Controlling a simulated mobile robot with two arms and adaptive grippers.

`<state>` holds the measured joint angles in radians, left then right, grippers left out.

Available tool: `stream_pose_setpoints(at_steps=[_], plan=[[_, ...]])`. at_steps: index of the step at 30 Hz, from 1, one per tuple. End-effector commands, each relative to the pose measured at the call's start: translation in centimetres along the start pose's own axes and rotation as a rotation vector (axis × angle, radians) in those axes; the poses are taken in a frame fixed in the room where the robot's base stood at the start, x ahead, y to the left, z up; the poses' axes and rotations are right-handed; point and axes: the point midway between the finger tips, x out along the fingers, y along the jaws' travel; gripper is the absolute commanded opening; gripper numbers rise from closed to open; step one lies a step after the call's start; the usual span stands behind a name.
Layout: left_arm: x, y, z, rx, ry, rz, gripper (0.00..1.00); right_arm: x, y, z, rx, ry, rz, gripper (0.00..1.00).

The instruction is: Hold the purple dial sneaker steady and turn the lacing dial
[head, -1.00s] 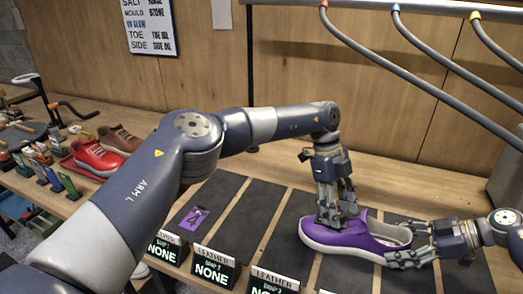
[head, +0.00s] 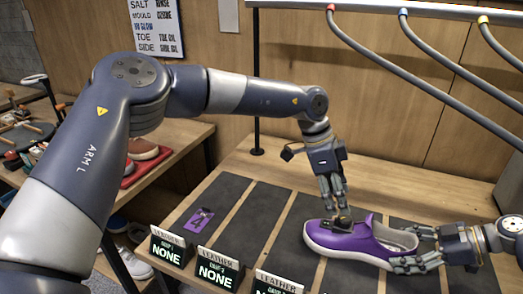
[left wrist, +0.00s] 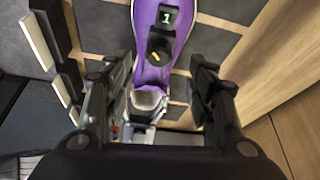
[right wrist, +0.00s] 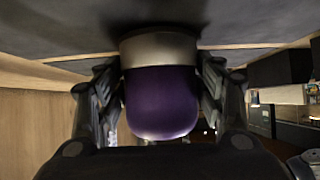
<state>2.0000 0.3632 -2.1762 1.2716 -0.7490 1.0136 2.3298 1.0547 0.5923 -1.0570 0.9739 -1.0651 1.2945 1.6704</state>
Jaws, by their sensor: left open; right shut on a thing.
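The purple dial sneaker (head: 345,243) with a pale sole lies on a dark mat strip, its toe to the left in the head view. My right gripper (head: 408,248) is shut on its heel; the purple heel (right wrist: 160,100) sits between the fingers in the right wrist view. My left gripper (head: 338,205) is open above the shoe's top, pointing down. In the left wrist view the black lacing dial (left wrist: 158,52) with a yellow mark lies between and beyond the open fingers. A small display (left wrist: 167,15) beside it shows a green 1.
Several "NONE" signs (head: 217,270) stand along the bench's front edge. A purple tag marked 4 (head: 199,219) lies on the left mat strip. A side bench (head: 185,135) with a red shoe stands at the left.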

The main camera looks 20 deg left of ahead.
Motion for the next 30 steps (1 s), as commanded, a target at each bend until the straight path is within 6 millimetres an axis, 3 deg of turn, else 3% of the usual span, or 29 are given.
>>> stream_pose_setpoints(at_steps=[8,12,18,30], plan=[[-5.8,0.0,-0.1,0.001,0.003,-0.001,0.51,0.0,0.0,0.0,0.000,0.000,0.001,0.30],[-3.8,-0.1,-1.5,0.072,0.127,0.019,0.51,0.0,0.0,0.0,-0.001,0.001,0.001,0.30],[-2.4,-0.8,-3.3,0.159,0.303,-0.002,0.51,0.0,0.0,-0.1,-0.001,0.001,0.001,0.30],[-1.9,-4.2,-3.9,0.253,0.597,-0.160,0.51,0.0,0.0,0.0,-0.001,0.001,0.000,0.30]])
